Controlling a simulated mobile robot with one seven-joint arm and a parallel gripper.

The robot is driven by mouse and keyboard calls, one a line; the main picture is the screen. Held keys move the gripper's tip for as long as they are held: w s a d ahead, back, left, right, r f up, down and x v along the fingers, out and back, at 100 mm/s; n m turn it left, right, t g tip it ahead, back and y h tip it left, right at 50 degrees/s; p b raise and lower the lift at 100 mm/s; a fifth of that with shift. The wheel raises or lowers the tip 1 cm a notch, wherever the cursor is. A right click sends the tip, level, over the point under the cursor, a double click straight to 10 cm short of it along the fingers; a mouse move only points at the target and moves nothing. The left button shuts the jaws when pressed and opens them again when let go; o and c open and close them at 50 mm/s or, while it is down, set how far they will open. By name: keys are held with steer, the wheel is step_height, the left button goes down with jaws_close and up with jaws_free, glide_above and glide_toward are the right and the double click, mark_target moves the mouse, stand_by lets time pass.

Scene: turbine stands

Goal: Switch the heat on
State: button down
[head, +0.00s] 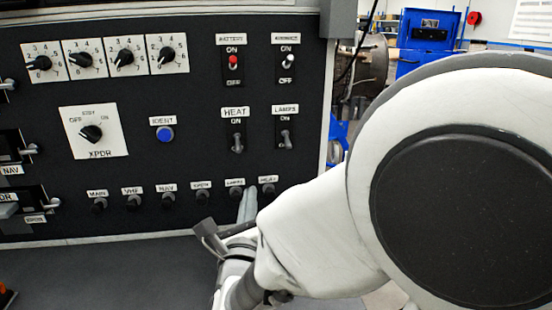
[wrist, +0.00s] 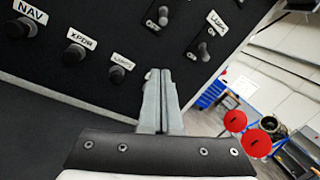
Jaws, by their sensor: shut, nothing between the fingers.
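The HEAT switch (head: 238,142) is a grey toggle on the black panel, under a HEAT label with ON printed above it. Its lever appears to point down, away from ON. In the wrist view the toggle at the top edge (wrist: 162,14) looks like the HEAT switch, with its label cut off. My gripper (head: 248,200) is in front of the panel's lower right, below the HEAT switch and apart from it. In the wrist view its two fingers (wrist: 160,76) are pressed together and empty.
The LAMPS switch (head: 286,139) is just right of HEAT. The BATTERY switch (head: 233,63) and AVIONICS switch (head: 289,60) are above. A row of black knobs (head: 168,199) runs below, close to my gripper. A blue IDENT button (head: 165,134) is to the left.

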mark_target(238, 144)
steer(key=shift+w, duration=0.1)
steer(key=w, duration=0.6)
steer(key=w+r, duration=0.1)
steer(key=w, duration=0.2)
steer(key=shift+a+b, duration=0.3)
steer(key=r, duration=0.1)
steer(key=a, duration=0.1)
steer(key=r, duration=0.1)
steer(key=shift+s+a+r, duration=0.25)
steer(key=shift+s+r, duration=0.1)
steer(key=shift+s, duration=0.05)
steer(key=shift+s+a+r, duration=0.2)
steer(key=shift+r, duration=0.15)
steer(key=shift+r+p, duration=0.1)
steer(key=shift+p, duration=0.2)
steer(key=shift+s+r+g+p, duration=0.1)
steer(key=shift+g+p, duration=0.2)
steer(key=shift+g, duration=0.1)
